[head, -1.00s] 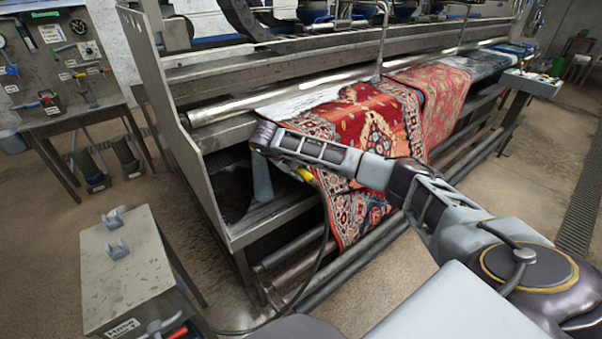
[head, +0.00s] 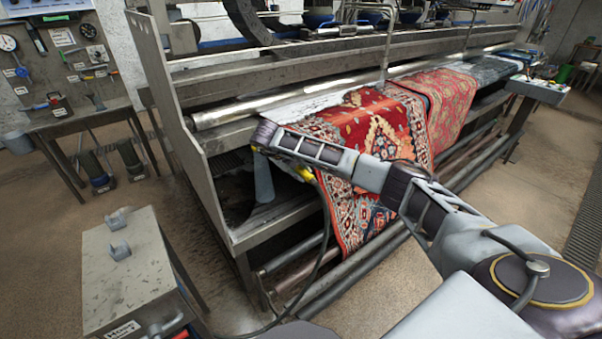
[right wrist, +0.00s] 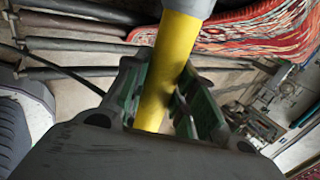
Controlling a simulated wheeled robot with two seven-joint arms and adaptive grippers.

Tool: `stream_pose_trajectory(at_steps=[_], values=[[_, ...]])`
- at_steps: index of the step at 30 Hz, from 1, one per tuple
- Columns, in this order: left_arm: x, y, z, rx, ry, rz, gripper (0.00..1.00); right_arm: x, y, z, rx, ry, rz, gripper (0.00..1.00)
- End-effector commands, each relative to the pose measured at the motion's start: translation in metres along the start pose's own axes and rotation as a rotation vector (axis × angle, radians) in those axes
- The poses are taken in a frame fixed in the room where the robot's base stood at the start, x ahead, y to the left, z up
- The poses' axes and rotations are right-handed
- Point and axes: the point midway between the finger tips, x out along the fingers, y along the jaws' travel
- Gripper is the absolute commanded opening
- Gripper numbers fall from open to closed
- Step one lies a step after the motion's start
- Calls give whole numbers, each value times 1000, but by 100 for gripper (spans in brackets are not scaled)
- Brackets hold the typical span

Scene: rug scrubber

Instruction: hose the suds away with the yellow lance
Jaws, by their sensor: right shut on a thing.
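The yellow lance (right wrist: 168,65) runs between the fingers of my right gripper (right wrist: 160,98) in the right wrist view, and the fingers are shut on it. In the head view only a small yellow part (head: 305,173) shows below my right forearm; the forearm hides most of the gripper. The red patterned rug (head: 370,130) hangs over the front of the machine, to the right of the gripper. A whitish patch (head: 318,101), which looks like suds, lies at the rug's upper left. My left gripper is out of view.
The metal machine (head: 190,130) has a tall side plate at left and long rollers below the rug. A dark hose (head: 318,262) runs down to the floor. A grey stand with hooks (head: 125,275) is at front left; a tool bench (head: 75,120) stands behind it.

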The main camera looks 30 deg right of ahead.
Motion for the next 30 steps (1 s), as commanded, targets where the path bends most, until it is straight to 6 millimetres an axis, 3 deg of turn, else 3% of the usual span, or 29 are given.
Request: stream_pose_trajectory(at_steps=[30], values=[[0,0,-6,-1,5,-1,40,-1,-1,3,3,-3,-1,0]])
